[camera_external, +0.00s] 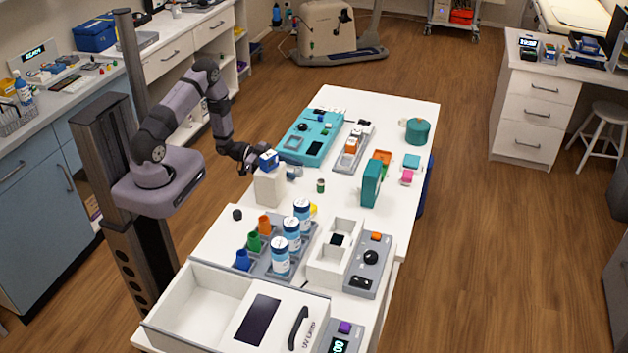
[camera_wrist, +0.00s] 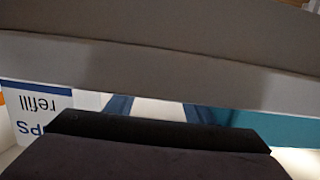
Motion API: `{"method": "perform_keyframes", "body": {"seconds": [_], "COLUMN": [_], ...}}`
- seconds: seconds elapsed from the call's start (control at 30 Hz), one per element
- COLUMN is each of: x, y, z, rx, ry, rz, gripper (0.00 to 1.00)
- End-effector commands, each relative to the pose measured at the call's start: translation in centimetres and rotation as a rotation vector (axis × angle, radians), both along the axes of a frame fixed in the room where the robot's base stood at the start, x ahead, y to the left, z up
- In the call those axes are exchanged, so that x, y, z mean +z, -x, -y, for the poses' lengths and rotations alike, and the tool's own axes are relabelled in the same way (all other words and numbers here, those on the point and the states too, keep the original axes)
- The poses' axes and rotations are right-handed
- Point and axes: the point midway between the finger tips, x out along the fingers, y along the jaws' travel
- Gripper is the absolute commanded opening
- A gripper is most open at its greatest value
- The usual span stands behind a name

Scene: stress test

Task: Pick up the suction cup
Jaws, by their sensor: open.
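I cannot pick out the suction cup with certainty. A small dark round piece (camera_external: 237,214) lies on the white table left of the bottle tray, but it is too small to identify. In the wrist view a dark part of my gripper (camera_wrist: 155,145) fills the bottom, and a large grey-beige surface (camera_wrist: 150,65) covers most of the top. Nothing is clearly held between the fingers.
A grey tray (camera_external: 262,262) holds white-and-blue bottles. A teal tray (camera_external: 325,146), an upright teal box (camera_external: 371,184) and a white drawer bin (camera_external: 200,300) take up space. Clear table lies around the green-topped vial (camera_external: 320,186).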

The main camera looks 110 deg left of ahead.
Motion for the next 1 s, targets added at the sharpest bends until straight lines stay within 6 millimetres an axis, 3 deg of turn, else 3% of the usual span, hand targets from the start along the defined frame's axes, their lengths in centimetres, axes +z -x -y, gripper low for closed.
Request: {"method": "perform_keyframes", "body": {"seconds": [0.27,0.4,0.47,1.0], "x": [-0.06,-0.05,-0.05,0.80], "y": [-0.21,-0.20,-0.20,-0.21], "z": [-0.01,-0.01,-0.01,-0.06], "rx": [0.001,0.001,0.000,0.001], "ry": [0.000,0.000,0.000,-0.001], "rz": [0.000,0.000,0.000,0.000], "gripper": [0.48,0.14,0.04,0.04]}}
